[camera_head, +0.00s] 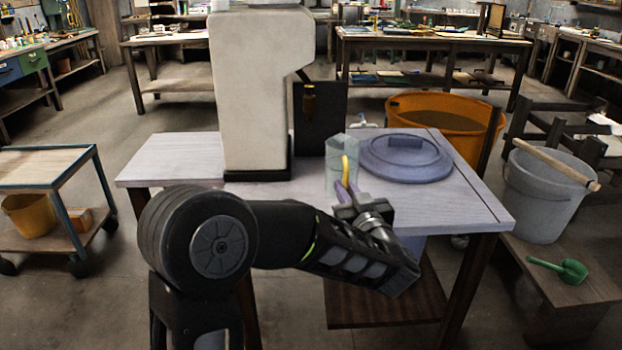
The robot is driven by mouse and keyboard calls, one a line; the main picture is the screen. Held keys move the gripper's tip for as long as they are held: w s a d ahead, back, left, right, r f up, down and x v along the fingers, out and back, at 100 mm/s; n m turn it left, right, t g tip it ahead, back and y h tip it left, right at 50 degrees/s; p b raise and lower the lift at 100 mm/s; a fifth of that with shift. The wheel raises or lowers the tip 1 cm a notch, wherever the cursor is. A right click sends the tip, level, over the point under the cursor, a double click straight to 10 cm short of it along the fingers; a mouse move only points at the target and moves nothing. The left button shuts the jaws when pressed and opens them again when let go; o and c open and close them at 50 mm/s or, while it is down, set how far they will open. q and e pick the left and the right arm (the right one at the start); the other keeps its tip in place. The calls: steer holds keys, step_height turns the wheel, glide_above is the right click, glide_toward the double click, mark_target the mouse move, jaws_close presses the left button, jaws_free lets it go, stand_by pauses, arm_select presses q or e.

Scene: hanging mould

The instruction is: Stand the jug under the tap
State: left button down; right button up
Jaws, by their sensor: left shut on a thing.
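A pale, see-through jug (333,170) with a yellow handle-like strip stands upright at the middle of the light table. My left gripper (346,188) reaches it from the front and is shut on it, at the yellow strip. The gripper hides part of the jug's lower right side, and I cannot tell whether its base touches the table. The jug is right of the tap and lower in the picture. My right gripper is not in view.
A round blue-grey lid (405,160) lies on the light table (180,150), right of the jug. The table's left part is bare. An orange tub (450,122) stands behind, a grey bucket (540,195) at right and a trolley (45,168) at left.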

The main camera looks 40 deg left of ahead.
arm_select(q)
steer(key=w+a+f+b, duration=0.1)
steer(key=w+a, duration=0.2)
steer(key=a, duration=0.3)
steer(key=w+a+f+b, duration=0.1)
steer(key=w+a, duration=0.2)
steer(key=a, duration=0.4)
steer(key=shift+b, duration=0.3)
steer(key=shift+f, duration=0.1)
step_height(320, 180, down, 5)
steer(key=shift+r+b, duration=0.15)
steer(key=shift+b, duration=0.7)
steer(key=shift+a, duration=0.15)
